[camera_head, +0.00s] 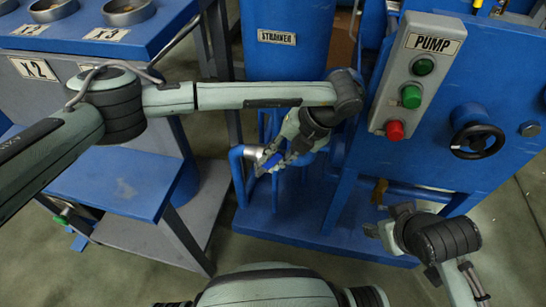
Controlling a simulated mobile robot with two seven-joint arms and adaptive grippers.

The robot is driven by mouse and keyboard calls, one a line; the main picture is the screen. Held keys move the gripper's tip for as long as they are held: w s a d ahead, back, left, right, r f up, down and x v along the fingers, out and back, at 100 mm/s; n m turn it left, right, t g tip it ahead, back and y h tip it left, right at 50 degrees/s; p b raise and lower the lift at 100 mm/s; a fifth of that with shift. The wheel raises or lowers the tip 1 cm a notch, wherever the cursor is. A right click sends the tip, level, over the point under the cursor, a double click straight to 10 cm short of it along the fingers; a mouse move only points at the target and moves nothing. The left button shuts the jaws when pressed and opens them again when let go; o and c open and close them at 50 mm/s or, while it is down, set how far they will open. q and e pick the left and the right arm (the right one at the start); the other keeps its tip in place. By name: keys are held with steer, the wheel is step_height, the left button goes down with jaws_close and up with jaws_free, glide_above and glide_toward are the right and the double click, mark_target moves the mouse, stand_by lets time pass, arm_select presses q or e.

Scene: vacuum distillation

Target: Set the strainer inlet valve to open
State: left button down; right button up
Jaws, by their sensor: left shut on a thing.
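The strainer (290,55) is a tall blue vessel at top centre with a white label reading STRAINER (276,37). Below it, blue pipework (237,165) carries a small silver fitting (254,153) at what looks like the inlet valve. My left gripper (270,162) reaches down from the right end of my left arm and is shut on the valve's blue handle (290,157). Its fingers hide much of the valve, so the handle's exact angle is unclear. My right gripper (386,221) is open and apparently empty at lower right, apart from the pipework.
A grey PUMP box (418,65) with green and red buttons and a black handwheel (475,135) are on the blue panel at right. A blue-topped bench (110,180) stands at left. Bare floor (330,275) lies in front of the blue base.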

arm_select(q)
steer(key=c, duration=1.4)
jaws_free()
